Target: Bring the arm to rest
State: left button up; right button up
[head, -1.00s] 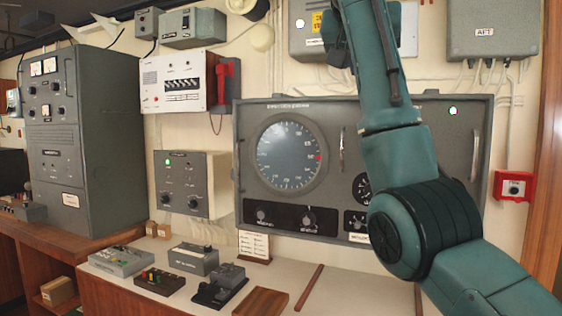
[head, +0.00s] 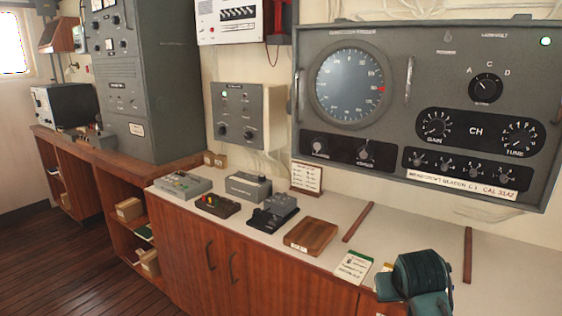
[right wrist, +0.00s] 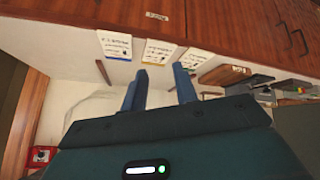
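My right arm (head: 420,278) shows only as a teal joint at the bottom right of the head view, low at the counter's front edge. In the right wrist view my right gripper (right wrist: 159,88) has its two blue fingers apart with nothing between them. Pale counter surface and small printed cards (right wrist: 160,51) lie beyond the fingertips. I cannot tell how high the fingers are above the counter. My left gripper is in neither view.
The white counter (head: 400,232) carries a wooden block (head: 311,236), small control boxes (head: 248,186) and cards (head: 353,266). A large grey instrument panel (head: 400,60) hangs on the wall behind. Wooden floor (head: 80,262) is clear at the left.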

jog(key=s+a+f+n+g+y, duration=0.1)
jog(key=s+f, duration=0.3)
jog(key=s, duration=0.6)
jog(key=s+a+f+n+g+y, duration=0.1)
jog(key=s+f, duration=0.4)
jog(key=s, duration=0.5)
jog(key=s+a+f+n+g+y, duration=0.15)
jog(key=s+f, duration=0.25)
jog(key=s, duration=0.5)
jog(key=w+a+f+t+y, duration=0.1)
jog(key=w+a+f+t, duration=0.1)
jog(key=f, duration=0.3)
jog(key=w+a+f+t+y, duration=0.1)
jog(key=w+a+f+t, duration=0.2)
jog(key=f+t, duration=0.1)
jog(key=shift+w+a+f, duration=0.2)
jog(key=shift+f, duration=0.55)
